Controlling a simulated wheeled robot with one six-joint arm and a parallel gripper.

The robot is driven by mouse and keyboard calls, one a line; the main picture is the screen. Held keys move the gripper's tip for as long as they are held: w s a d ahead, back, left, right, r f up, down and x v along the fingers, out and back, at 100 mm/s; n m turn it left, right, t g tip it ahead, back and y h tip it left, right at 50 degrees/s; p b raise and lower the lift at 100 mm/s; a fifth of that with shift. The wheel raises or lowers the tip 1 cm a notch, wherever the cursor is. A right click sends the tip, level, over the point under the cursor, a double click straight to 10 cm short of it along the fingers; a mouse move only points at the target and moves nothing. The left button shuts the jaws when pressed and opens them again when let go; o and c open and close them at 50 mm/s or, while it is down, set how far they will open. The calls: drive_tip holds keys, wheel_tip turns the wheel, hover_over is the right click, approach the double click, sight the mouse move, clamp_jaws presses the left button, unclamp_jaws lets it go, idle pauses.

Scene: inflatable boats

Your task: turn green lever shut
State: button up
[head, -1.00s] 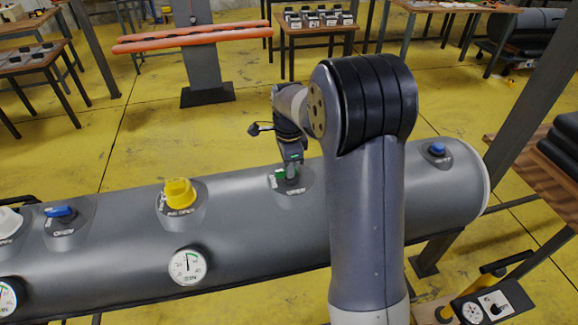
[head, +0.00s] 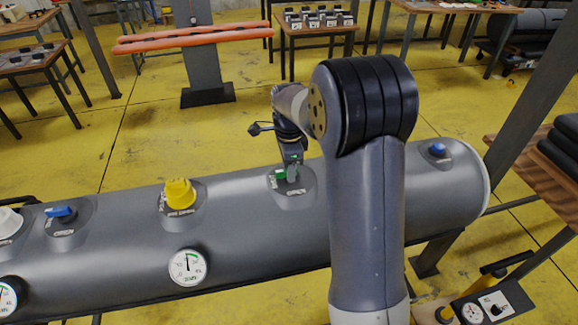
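The green lever (head: 281,175) sits on a valve patch on top of the grey inflatable tube (head: 250,235), right of the yellow valve. Only part of it shows, since my gripper (head: 292,178) is directly over it and against it. The fingers are small and partly merge with the lever in this view, so I cannot tell whether they are closed on it. The labels beside the lever are too small to read.
A yellow valve (head: 180,194), a blue lever (head: 61,213) and a white valve (head: 8,222) are left along the tube. Another blue lever (head: 438,150) is at the right end. A round gauge (head: 188,267) is on the near side. Yellow floor lies behind.

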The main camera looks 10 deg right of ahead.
drive_tip(key=shift+r, duration=0.1)
wheel_tip(320, 180, up, 11)
drive_tip(key=b, duration=0.1)
drive_tip(key=shift+f, duration=0.2)
wheel_tip(320, 180, down, 11)
drive_tip(key=shift+r+p, duration=0.1)
drive_tip(key=shift+p, duration=0.4)
idle(0.5)
